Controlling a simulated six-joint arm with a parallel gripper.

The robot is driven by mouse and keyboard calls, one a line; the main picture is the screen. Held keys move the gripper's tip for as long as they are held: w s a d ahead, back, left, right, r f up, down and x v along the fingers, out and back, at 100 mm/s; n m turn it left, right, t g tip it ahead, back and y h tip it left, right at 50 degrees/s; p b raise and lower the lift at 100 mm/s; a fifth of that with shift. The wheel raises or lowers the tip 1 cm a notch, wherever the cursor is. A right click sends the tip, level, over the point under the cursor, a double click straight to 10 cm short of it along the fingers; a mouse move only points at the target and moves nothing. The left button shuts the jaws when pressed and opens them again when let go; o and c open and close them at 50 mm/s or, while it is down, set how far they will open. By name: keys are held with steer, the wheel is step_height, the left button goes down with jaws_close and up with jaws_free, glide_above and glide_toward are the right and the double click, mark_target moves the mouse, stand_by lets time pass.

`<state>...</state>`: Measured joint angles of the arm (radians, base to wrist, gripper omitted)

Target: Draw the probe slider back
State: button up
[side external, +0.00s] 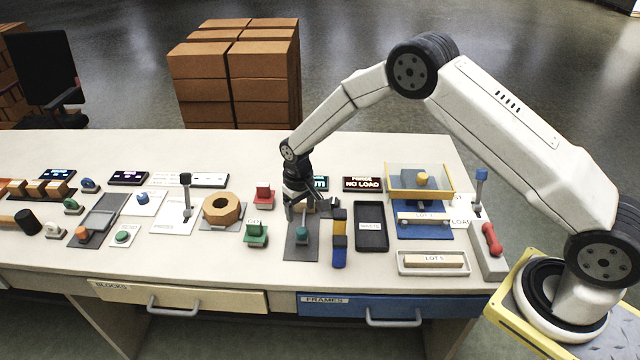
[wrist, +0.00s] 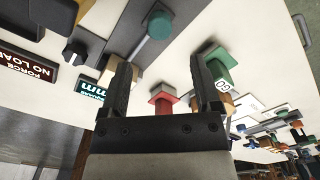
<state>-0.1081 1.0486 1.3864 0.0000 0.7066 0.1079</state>
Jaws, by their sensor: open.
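The probe slider appears as a teal knob (side external: 302,234) on a dark grey plate (side external: 298,250) near the middle of the bench. In the wrist view the teal knob (wrist: 160,24) sits at the end of a grey rod on the dark plate, at the top. My gripper (side external: 308,205) is just behind and above the knob, pointing down. In the wrist view my gripper (wrist: 163,68) has its two black fingers apart with nothing held between them. The knob shows beyond the fingertips, apart from them. A tan block behind the knob is partly hidden by the gripper.
A green-handled piece (side external: 256,233) and a red one (side external: 263,195) stand left. Displays (side external: 362,184) line the back. Bench in front is clear.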

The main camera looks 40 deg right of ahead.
mark_target(301, 230)
steer(key=shift+f, duration=0.15)
steer(key=shift+f, duration=3.75)
jaws_close()
